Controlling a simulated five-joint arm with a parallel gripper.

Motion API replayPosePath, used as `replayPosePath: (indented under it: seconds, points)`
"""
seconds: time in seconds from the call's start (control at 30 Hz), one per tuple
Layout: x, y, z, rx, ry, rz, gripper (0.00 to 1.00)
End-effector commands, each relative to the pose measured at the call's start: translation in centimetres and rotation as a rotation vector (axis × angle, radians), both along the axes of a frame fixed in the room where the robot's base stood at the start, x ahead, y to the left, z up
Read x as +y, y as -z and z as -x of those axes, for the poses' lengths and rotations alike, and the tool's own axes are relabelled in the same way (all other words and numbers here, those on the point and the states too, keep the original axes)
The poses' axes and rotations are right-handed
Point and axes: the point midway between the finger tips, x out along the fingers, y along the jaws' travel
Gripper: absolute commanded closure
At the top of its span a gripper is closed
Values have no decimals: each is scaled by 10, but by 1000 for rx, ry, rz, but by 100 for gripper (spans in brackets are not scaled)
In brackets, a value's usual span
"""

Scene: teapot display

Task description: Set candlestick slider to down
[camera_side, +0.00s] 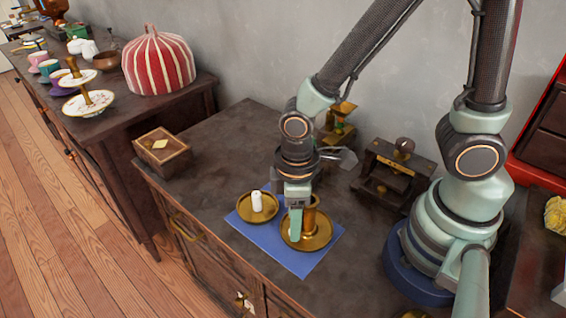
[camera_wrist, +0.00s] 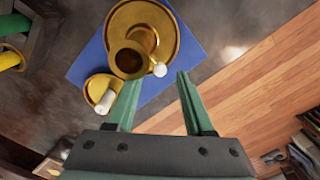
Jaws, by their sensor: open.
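A brass candlestick (camera_side: 318,241) with a wide round dish base stands on a blue cloth (camera_side: 303,268). In the wrist view its hollow column (camera_wrist: 131,60) faces the camera. A small pale knob (camera_wrist: 160,70), which looks like the slider, sticks out from the column's side. My gripper (camera_side: 295,234) is open and points down beside the column, over the dish. In the wrist view the fingertips (camera_wrist: 158,78) lie on either side of the knob; I cannot tell whether they touch it. The slider's height on the column is hard to tell.
A small brass dish (camera_side: 268,213) with a white candle (camera_side: 257,201) sits on the cloth, left of the candlestick. A wooden box (camera_side: 162,157) is at the cabinet's far left. A dark wooden stand (camera_side: 397,168) is behind, near the wall. The cabinet top left of the cloth is clear.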

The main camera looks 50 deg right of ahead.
Motion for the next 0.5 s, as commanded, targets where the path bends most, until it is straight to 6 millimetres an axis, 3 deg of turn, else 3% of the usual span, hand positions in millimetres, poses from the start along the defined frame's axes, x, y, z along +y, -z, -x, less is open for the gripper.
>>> replayPosePath:
  seconds: [0.5]
  points:
    - [0,-82,-1,-4,0,-2,47]
